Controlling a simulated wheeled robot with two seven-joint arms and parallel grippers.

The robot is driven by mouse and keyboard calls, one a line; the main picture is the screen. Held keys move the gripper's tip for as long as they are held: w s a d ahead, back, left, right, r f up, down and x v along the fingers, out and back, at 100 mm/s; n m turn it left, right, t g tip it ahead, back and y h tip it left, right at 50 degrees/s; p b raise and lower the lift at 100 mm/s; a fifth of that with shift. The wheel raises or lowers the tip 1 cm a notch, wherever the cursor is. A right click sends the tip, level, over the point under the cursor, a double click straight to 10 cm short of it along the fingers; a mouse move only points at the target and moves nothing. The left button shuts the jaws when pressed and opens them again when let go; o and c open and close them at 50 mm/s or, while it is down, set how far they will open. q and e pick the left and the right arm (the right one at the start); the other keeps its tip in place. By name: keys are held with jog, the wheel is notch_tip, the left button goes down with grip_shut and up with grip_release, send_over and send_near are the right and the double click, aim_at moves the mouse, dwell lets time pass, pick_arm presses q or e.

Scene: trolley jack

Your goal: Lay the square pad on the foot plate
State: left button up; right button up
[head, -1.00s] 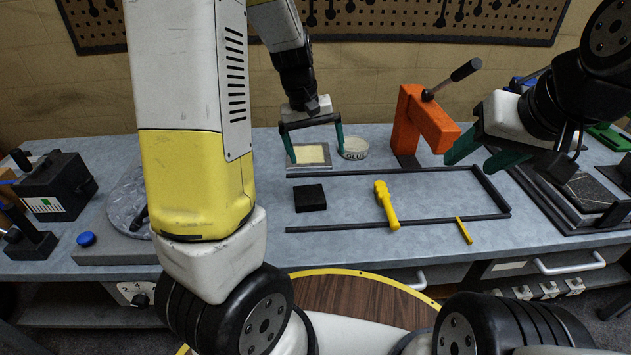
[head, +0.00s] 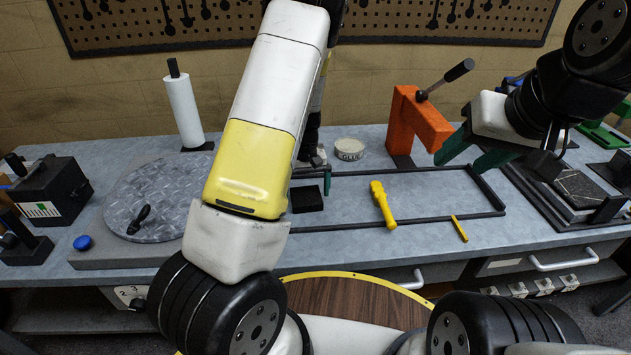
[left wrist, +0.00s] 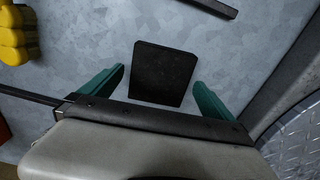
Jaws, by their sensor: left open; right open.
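The square pad (head: 307,199) is black and lies flat on the bench inside a black rail frame, partly covered by my left arm in the head view. In the left wrist view the pad (left wrist: 165,72) lies ahead of and between the open fingers of my left gripper (left wrist: 160,78), with a gap on both sides. In the head view my arm hides most of the left gripper (head: 327,181); one green finger shows at the pad's right. My right gripper (head: 462,160) is open and empty near the orange press. The framed plate with a cream square, likely the foot plate, is hidden now.
A glue tin (head: 349,149) and the orange lever press (head: 416,122) stand behind. A round metal disc (head: 150,200) and paper roll (head: 184,110) are left.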

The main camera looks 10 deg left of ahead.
pick_arm(q)
jog(key=shift+f, duration=0.45)
jog(key=shift+c, duration=0.2)
jog(key=c, duration=1.6)
jog(key=shift+r, duration=0.15)
jog(key=shift+r, duration=0.55)
notch_tip(320, 180, up, 2)
jog(key=shift+r, duration=0.15)
jog(key=s+d, duration=0.1)
jog(key=s, duration=0.4)
jog(key=s+d+r, duration=0.1)
jog(key=s+d, duration=0.1)
jog(key=s, duration=0.3)
jog(key=s+d, duration=0.2)
jog(key=s, duration=0.3)
jog(key=shift+s+r, duration=0.1)
jog(key=shift+r, duration=0.1)
